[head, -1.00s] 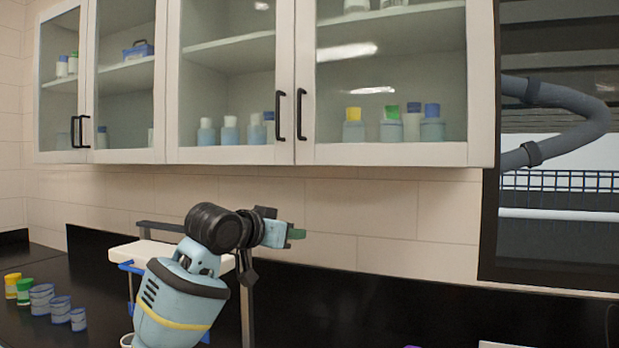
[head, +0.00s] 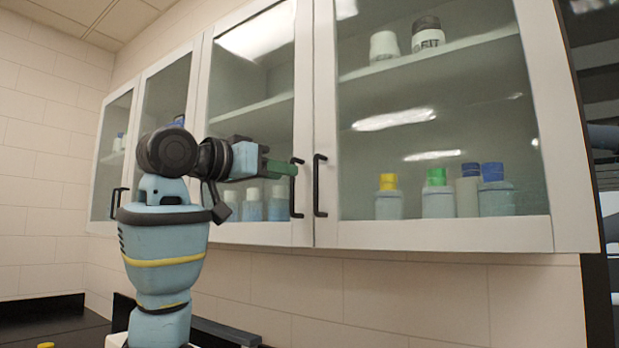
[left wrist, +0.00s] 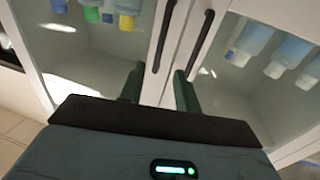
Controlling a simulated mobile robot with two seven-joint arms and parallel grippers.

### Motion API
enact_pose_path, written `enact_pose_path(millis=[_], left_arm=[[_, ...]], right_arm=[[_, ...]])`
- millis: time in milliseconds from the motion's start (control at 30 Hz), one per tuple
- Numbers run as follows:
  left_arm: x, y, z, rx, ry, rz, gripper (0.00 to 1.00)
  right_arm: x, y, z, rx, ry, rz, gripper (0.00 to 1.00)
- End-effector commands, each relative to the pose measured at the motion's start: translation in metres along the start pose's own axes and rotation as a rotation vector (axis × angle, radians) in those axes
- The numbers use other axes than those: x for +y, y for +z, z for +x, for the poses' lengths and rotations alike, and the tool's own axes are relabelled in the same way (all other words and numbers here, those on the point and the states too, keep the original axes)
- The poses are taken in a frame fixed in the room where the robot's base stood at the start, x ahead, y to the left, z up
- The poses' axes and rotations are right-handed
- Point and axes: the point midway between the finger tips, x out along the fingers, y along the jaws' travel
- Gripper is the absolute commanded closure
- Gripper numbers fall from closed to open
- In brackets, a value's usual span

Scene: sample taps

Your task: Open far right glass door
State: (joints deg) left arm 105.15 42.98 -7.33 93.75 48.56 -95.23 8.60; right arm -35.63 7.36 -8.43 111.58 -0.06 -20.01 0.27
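The far right glass door (head: 435,232) is shut, with a white frame and a black vertical bar handle (head: 319,186) on its left edge. The neighbouring door's handle (head: 296,188) stands just left of it. My left gripper (head: 284,168) is raised in front of the cabinet, its green fingers pointing right near the handles' upper ends. In the left wrist view, where the scene looks upside down, the fingers (left wrist: 159,88) are apart and empty. The far right door's handle (left wrist: 165,36) lines up with the gap; the other handle (left wrist: 199,44) is near the right finger. Contact cannot be told. My right gripper is out of view.
Bottles with yellow (head: 388,196), green (head: 437,194) and blue (head: 495,190) caps stand behind the far right door. Two jars sit on its upper shelf. Free space lies before this door; a tiled wall (head: 420,300) is below.

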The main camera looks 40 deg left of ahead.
Motion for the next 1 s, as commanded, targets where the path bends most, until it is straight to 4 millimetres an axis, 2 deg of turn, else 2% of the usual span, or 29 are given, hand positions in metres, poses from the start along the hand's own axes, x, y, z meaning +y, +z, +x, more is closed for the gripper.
enact_pose_path(millis=[300, 500, 867, 1000], left_arm=[[0.001, 0.001, 0.047, -0.004, 0.003, -0.001, 0.67], [0.001, 0.0, 0.067, -0.001, 0.002, 0.0, 0.67], [0.001, 0.0, 0.073, 0.0, 0.0, 0.001, 0.67], [0.001, 0.0, 0.073, 0.0, 0.0, 0.001, 0.83]], right_arm=[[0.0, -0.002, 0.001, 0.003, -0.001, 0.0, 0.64], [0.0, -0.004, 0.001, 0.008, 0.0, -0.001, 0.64], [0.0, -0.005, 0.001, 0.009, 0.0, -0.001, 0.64], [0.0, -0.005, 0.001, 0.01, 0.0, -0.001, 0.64]])
